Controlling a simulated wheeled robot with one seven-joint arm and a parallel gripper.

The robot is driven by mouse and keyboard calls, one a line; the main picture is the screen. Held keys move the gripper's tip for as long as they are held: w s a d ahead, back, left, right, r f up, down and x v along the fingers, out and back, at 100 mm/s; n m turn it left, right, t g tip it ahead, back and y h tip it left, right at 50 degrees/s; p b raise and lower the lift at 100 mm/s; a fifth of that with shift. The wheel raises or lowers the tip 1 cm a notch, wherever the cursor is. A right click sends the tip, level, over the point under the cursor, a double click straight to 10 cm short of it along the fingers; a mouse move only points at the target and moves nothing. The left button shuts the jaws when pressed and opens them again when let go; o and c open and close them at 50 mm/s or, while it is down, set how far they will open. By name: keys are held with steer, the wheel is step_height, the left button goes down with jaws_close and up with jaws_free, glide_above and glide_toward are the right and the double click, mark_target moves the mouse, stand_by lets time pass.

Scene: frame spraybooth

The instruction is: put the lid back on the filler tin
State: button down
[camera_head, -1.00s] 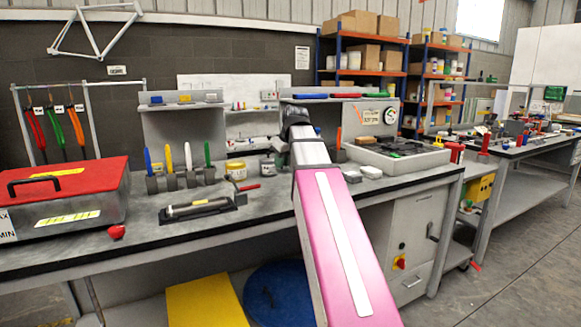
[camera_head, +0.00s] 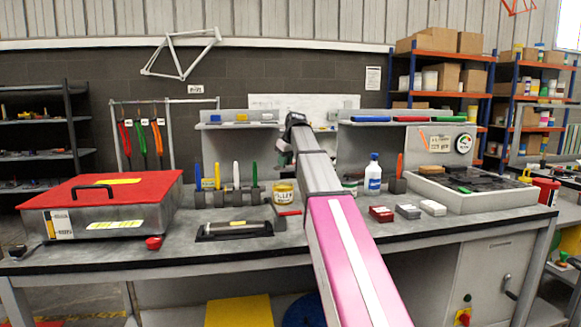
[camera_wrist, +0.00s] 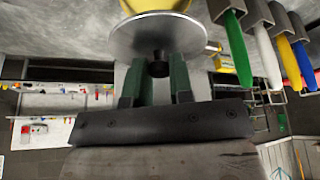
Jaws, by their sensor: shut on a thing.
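The filler tin (camera_head: 283,195), yellow with a pale label, stands on the bench just left of my arm in the head view. My gripper (camera_wrist: 159,72) is shut on the dark knob of a round grey lid (camera_wrist: 135,40) in the wrist view. The yellow tin (camera_wrist: 155,5) shows just past the lid at the top edge of that view. The lid overlaps it in the picture, and I cannot tell whether they touch. In the head view my gripper (camera_head: 284,158) is small and dark above the tin, and the lid is not clear there.
Upright coloured-handled tools (camera_head: 228,190) stand left of the tin. A black tray with a cylinder (camera_head: 235,230) lies in front. A red-lidded case (camera_head: 110,205) is at left. A white bottle (camera_head: 373,178) and small blocks (camera_head: 408,212) are right of my arm.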

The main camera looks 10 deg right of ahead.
steer(key=shift+w+a, duration=0.25)
steer(key=shift+w, duration=0.1)
steer(key=shift+f, duration=3.15)
steer(key=shift+f, duration=0.15)
steer(key=shift+c, duration=2.3)
jaws_free()
steer(key=shift+r, duration=3.5)
